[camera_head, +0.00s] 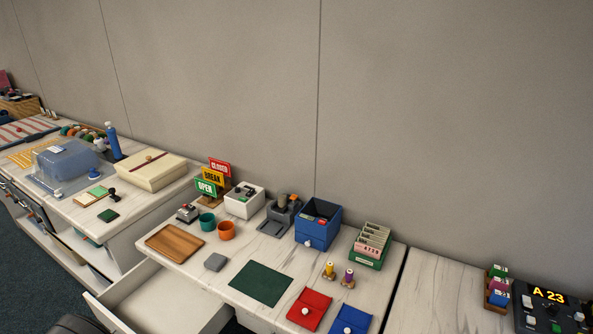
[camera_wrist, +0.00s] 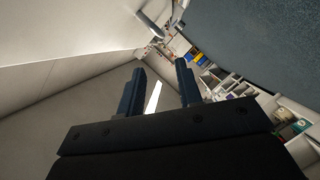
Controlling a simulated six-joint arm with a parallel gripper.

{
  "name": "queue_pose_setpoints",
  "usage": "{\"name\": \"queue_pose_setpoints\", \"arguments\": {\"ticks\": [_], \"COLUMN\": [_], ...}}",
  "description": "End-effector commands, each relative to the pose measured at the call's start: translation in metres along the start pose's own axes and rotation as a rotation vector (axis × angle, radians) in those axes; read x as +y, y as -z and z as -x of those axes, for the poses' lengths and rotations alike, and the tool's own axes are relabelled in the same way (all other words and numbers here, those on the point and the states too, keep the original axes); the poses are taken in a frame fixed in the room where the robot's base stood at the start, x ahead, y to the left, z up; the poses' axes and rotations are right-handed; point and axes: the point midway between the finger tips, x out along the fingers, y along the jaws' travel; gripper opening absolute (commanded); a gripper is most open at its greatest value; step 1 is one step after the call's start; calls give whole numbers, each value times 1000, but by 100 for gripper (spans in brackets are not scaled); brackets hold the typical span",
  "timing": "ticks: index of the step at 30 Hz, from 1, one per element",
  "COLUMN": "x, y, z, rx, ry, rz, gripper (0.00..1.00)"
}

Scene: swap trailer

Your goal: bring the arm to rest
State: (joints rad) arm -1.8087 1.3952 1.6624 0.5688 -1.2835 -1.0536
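My gripper (camera_wrist: 162,88) shows in the wrist view with its two dark fingers apart and nothing between them. It is held up in the air, touching nothing that I can see. The wrist view is tilted and shows wall, ceiling, dark floor and distant shelves. In the head view my gripper does not show; only a dark rounded shape is at the bottom left edge, and I cannot tell what it is.
A marble-topped counter (camera_head: 190,254) runs along the wall, with an open drawer (camera_head: 160,300) jutting out below it. On it are a wooden tray (camera_head: 174,243), green mat (camera_head: 261,283), blue box (camera_head: 318,225), red pouch (camera_head: 309,309) and cups. The air above is clear.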

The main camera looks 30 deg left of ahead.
Motion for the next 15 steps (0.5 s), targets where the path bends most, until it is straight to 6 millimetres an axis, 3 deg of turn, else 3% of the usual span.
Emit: {"name": "queue_pose_setpoints", "arguments": {"ticks": [15], "x": [0], "y": [-1], "z": [-103], "rx": [0], "ry": [-1], "rz": [0], "gripper": [32]}}
